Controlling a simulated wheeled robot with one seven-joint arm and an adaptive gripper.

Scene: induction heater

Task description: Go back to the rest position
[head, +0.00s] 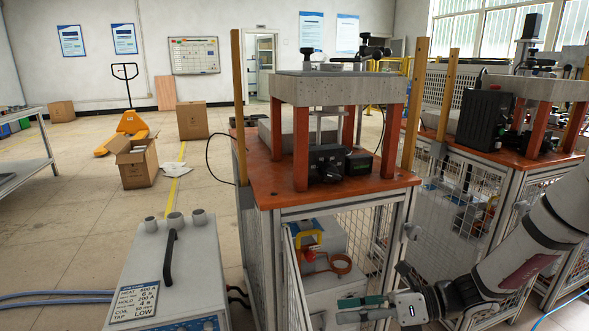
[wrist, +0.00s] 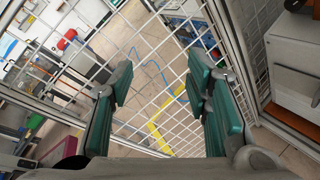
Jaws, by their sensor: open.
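My gripper (head: 362,309) is at the lower right of the head view, in front of the open front of the caged cabinet under the orange-topped bench (head: 262,187). In the wrist view my gripper (wrist: 160,88) has its two green-padded fingers spread wide, with nothing between them. A wire mesh panel (wrist: 178,75) lies beyond the fingers. Inside the cabinet a grey unit (head: 317,238) carries a yellow handle, a red knob and a copper-coloured coil (head: 341,263). The gripper appears apart from the coil; the exact distance cannot be told.
A grey power unit (head: 160,262) with a black handle and a settings label stands at the lower left. A second similar bench (head: 500,150) stands at the right. Cardboard boxes (head: 137,165) and a yellow pallet truck (head: 130,124) are at the back left. Open floor lies at left.

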